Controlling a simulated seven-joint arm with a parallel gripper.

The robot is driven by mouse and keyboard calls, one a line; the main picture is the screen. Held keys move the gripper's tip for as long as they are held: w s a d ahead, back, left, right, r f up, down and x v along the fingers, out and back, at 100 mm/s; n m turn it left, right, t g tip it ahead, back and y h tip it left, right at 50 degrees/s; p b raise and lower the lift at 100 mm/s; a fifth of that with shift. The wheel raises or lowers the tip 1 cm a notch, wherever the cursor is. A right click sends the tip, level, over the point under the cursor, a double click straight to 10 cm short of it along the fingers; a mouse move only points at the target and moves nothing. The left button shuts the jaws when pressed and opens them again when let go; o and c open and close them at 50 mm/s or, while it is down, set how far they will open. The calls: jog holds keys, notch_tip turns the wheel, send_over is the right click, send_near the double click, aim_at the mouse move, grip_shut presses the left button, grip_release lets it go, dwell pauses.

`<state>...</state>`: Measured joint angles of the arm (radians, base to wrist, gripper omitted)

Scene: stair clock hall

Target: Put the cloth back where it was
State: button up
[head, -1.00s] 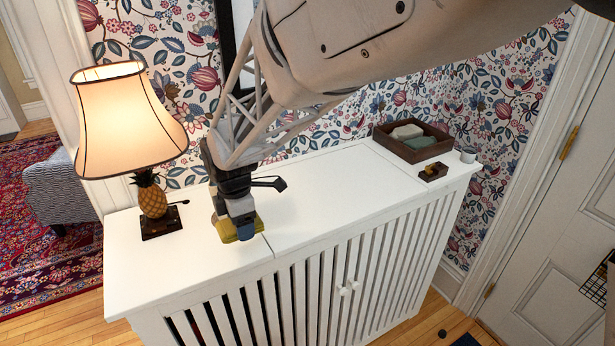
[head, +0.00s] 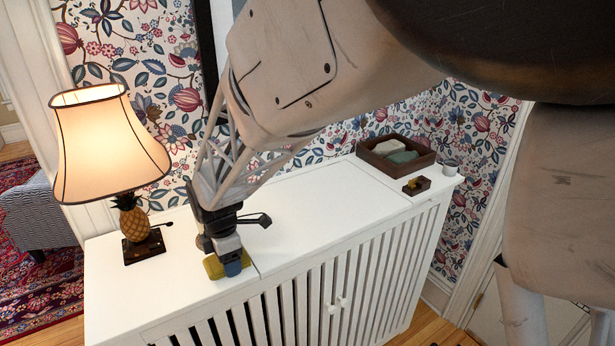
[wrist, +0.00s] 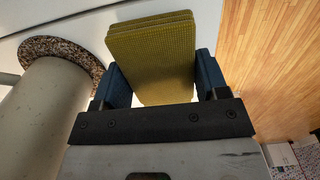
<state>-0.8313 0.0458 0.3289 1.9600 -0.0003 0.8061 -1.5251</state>
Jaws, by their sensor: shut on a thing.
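The cloth is a folded, ribbed olive-yellow piece (wrist: 150,60) in the wrist view. My gripper (wrist: 163,82) is shut on it, with a blue pad at each side. In the head view the cloth (head: 213,267) shows at my gripper (head: 231,266), low over the white cabinet top (head: 315,205), left of its seam and near the front edge. I cannot tell whether the cloth touches the top.
A lit pineapple lamp (head: 130,215) stands left of my gripper. A pale cylinder with a speckled ring (wrist: 50,110) is close beside it. A wooden tray (head: 420,165) with folded items, a small wooden box (head: 416,186) and a grey cup (head: 450,168) stand far right. The cabinet's middle is clear.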

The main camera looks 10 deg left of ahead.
jog(key=shift+f, duration=0.25)
jog(key=shift+f, duration=0.1)
jog(key=o, duration=0.9)
jog(key=shift+r, duration=3.85)
